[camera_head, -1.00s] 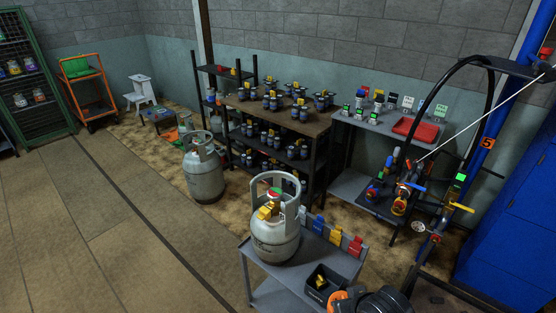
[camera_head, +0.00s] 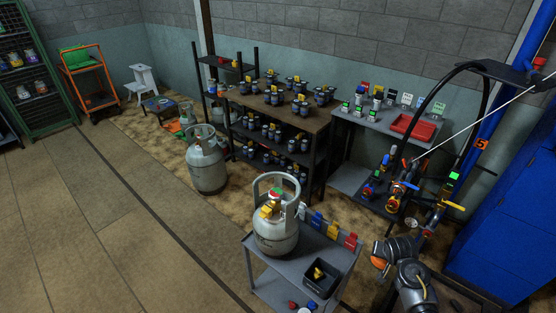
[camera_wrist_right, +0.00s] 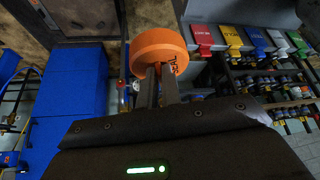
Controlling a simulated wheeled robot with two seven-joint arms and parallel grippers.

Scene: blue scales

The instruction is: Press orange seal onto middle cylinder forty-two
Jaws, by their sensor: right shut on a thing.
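An orange round seal (camera_wrist_right: 160,48) with dark lettering is in the right wrist view, between the finger ends of my right gripper (camera_wrist_right: 158,78), which is shut on it. In the head view my right arm is at the lower right, to the right of the small cart and apart from the cylinders. A grey gas cylinder (camera_head: 275,238) stands upright on the cart, with red, green and yellow parts at its valve. A second grey cylinder (camera_head: 206,168) stands on the floor behind it, and a third (camera_head: 187,115) farther back. No number is readable on them. My left gripper is not in view.
The cart (camera_head: 336,250) carries a black bin (camera_head: 322,278) and coloured tags along its far edge. Behind are a shelf rack (camera_head: 325,130) full of small valves, a bench with a red tray (camera_head: 413,126) and a hose stand. Blue cabinets (camera_head: 510,215) stand at right. The left floor is clear.

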